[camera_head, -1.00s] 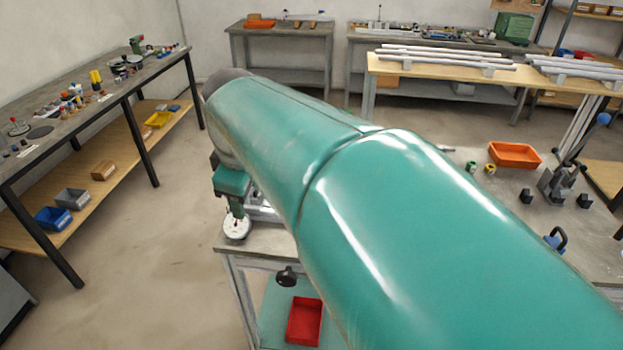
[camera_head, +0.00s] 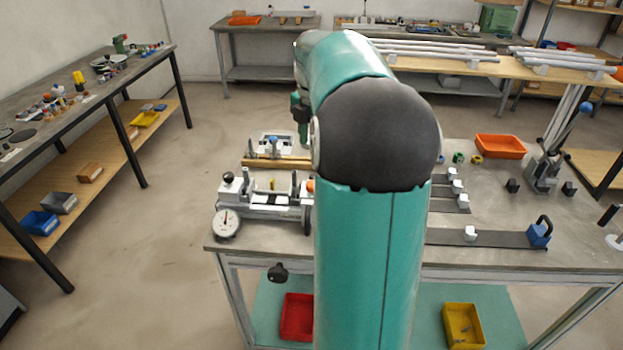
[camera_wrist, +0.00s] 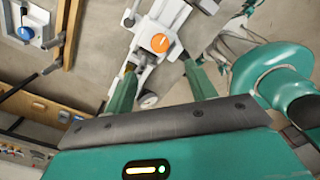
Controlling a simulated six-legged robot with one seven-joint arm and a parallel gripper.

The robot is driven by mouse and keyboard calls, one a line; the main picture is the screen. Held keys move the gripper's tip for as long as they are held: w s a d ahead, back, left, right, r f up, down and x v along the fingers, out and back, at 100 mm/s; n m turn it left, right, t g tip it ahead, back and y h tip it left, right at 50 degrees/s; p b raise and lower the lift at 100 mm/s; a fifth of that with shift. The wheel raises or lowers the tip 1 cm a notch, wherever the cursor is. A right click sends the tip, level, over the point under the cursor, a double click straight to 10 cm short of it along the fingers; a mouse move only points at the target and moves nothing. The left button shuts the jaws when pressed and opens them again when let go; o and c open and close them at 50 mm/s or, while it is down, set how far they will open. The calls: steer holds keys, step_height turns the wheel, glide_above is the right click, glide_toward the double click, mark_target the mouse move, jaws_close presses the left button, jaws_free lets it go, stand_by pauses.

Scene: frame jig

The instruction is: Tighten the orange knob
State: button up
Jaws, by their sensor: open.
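The orange knob (camera_wrist: 159,42) is a round cap with a pale line across it, on top of a white and grey fixture (camera_wrist: 162,25) in the wrist view. My gripper (camera_wrist: 160,68) is open and empty. Its two green fingers stand on either side below the knob in the picture, apart from it. In the head view only a sliver of the orange knob (camera_head: 310,185) shows beside my arm, at the right end of the fixture (camera_head: 265,208). My arm hides most of that area. The height of the fingers over the knob is hard to tell.
A dial gauge (camera_head: 227,222) sits at the fixture's left end. Behind it is another small fixture with a blue knob (camera_head: 272,142). An orange bin (camera_head: 501,146), a lever press (camera_head: 548,165) and a blue clamp (camera_head: 540,232) stand on the bench's right.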

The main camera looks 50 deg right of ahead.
step_height(320, 180, down, 12)
stand_by(0.4)
steer(key=c, duration=1)
